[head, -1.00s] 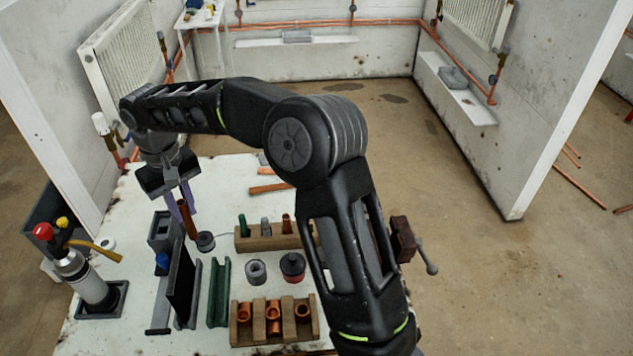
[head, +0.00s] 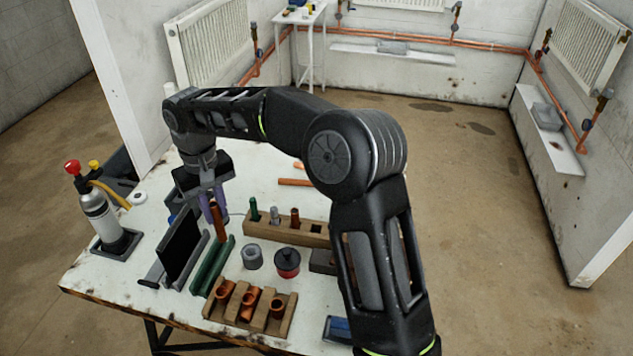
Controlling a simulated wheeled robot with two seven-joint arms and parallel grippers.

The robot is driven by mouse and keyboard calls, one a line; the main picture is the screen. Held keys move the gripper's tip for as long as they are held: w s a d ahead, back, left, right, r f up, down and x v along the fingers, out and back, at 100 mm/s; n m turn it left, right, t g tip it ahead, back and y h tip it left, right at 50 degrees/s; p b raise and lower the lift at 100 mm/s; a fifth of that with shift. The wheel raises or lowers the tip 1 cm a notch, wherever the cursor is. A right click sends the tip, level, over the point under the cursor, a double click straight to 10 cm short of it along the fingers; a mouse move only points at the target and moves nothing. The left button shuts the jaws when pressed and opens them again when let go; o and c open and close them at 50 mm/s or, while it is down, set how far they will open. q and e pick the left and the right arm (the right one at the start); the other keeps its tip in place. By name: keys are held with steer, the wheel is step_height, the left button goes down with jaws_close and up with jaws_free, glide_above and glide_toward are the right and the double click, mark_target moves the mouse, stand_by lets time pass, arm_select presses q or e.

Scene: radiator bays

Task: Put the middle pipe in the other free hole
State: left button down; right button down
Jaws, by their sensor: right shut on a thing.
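My right gripper (head: 211,200) is shut on the upper part of a copper-brown pipe (head: 218,222). The pipe is nearly upright, and its lower end shows just by the far end of the green channel. I cannot tell whether it touches anything. A wooden block (head: 261,225) to the right holds a green piece (head: 254,210), a grey piece (head: 275,214) and a copper piece (head: 295,217) in a row. A dark opening shows at its right end, partly near my arm. My left gripper is not in view.
A black upright plate (head: 181,243) and the green channel (head: 211,268) stand left of centre. A grey ring (head: 252,257) and a red-black pot (head: 287,262) stand before the block. A wooden rack (head: 212,305) holds copper fittings. A torch bottle (head: 100,217) stands at left.

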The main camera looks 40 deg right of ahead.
steer(key=s+d+m, duration=0.3)
steer(key=d+m, duration=0.1)
steer(key=d, duration=0.7)
steer(key=s+d+m+p, duration=0.1)
steer(key=s+d+m, duration=0.2)
steer(key=d, duration=0.8)
steer(key=shift+s+r+m, duration=0.4)
steer(key=shift+s, duration=0.15)
steer(key=shift+f, duration=0.15)
step_height(320, 180, down, 5)
steer(key=b, duration=0.3)
steer(key=shift+b, duration=0.4)
steer(key=shift+f, duration=0.2)
